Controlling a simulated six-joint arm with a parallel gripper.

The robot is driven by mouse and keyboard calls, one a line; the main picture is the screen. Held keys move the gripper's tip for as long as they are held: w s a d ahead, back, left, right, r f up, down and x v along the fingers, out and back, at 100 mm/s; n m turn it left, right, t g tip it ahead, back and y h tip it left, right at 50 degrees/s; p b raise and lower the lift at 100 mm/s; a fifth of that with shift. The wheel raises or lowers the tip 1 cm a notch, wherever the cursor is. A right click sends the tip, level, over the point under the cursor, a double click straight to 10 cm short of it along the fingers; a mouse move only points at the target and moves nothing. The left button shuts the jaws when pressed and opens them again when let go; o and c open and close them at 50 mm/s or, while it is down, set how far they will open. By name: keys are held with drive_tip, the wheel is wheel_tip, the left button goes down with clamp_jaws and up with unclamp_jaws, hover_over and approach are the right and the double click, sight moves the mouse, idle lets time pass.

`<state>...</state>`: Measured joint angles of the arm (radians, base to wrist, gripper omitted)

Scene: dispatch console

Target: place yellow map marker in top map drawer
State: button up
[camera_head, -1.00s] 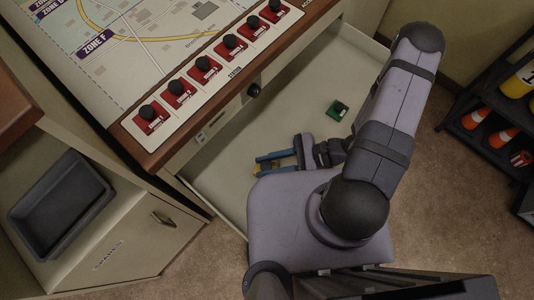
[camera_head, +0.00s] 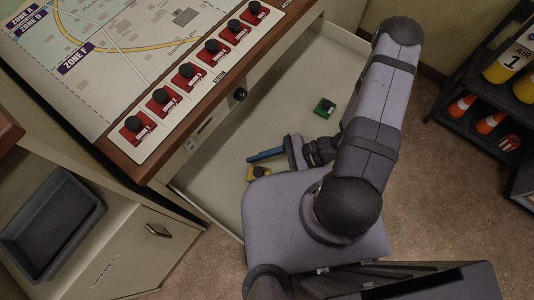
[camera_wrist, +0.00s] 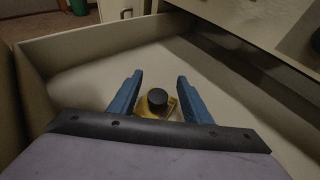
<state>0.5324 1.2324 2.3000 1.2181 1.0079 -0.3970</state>
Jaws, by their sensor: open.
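The yellow map marker (camera_head: 258,172) with a black knob lies on the floor of the open top map drawer (camera_head: 222,190), near its front left part. My gripper (camera_wrist: 158,92) is open, with a gap on both sides of the marker. In the head view my gripper (camera_head: 266,160) is inside the drawer, with one blue finger clearly showing beside the marker. The other finger is mostly hidden.
A green marker (camera_head: 325,107) lies farther back in the same drawer. The console top with its row of red markers (camera_head: 190,75) overhangs the drawer. A grey bin (camera_head: 52,222) stands at left; a shelf with cones (camera_head: 462,107) is at right.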

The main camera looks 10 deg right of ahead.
drive_tip(key=shift+r+p, duration=0.3)
drive_tip(key=shift+r, duration=0.3)
drive_tip(key=v, duration=0.5)
drive_tip(key=shift+d+f+b, duration=0.15)
drive_tip(key=shift+d+b, duration=0.1)
drive_tip(key=shift+b, duration=0.1)
wheel_tip(320, 180, up, 7)
drive_tip(key=shift+a+p, duration=0.25)
drive_tip(key=shift+p, duration=0.15)
drive_tip(key=w+d+r+n+h, duration=0.4)
drive_tip(key=d+r+n+h, duration=0.4)
drive_tip(key=n+h, duration=0.5)
drive_tip(key=n, duration=0.5)
drive_tip(key=shift+h, duration=0.3)
